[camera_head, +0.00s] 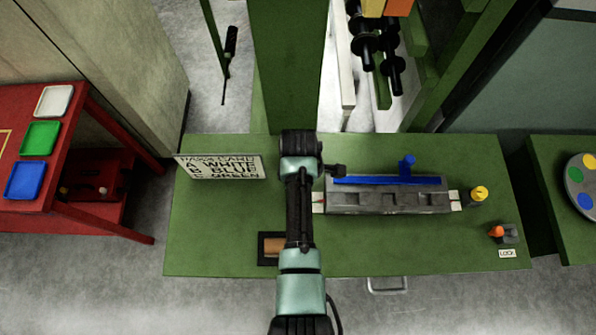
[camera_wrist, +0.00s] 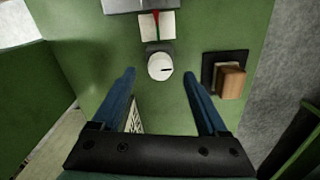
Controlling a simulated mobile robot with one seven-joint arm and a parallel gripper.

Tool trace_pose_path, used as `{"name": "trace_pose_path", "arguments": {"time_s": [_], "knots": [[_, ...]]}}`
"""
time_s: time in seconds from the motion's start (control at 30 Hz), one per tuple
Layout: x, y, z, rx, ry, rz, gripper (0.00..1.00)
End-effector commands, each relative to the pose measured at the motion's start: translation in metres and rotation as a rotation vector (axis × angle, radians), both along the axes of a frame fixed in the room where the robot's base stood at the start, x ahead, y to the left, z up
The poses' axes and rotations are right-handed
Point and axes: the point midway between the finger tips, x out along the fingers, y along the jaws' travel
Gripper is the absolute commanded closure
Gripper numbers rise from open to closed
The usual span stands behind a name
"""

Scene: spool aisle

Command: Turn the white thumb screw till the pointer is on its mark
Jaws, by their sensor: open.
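The white thumb screw (camera_wrist: 160,66) is a round knob with a dark line on its face, on the green bench top in the wrist view. Just above it is a white plate (camera_wrist: 167,27) with a thin red pointer (camera_wrist: 156,26) near its middle. In the head view my arm hides the screw and fingers.
A grey block (camera_head: 388,201) with a blue bar (camera_head: 390,181) stands on the bench (camera_head: 400,250). A yellow knob (camera_head: 480,193) and an orange-topped lock (camera_head: 503,233) are at its right. A dark tray (camera_wrist: 208,72) with a brown block (camera_wrist: 231,83) lies near the screw. A lettered sign (camera_head: 222,167) stands left.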

Motion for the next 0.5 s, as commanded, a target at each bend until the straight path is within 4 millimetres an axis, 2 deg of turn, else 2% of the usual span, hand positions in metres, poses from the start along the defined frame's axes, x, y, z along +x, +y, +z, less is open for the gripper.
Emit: {"name": "trace_pose_path", "arguments": {"time_s": [0.3, 0.5], "knots": [[0.001, 0.0, 0.064, 0.0, -0.005, 0.001, 0.23], [0.001, 0.0, 0.092, 0.0, -0.003, 0.001, 0.23]]}}
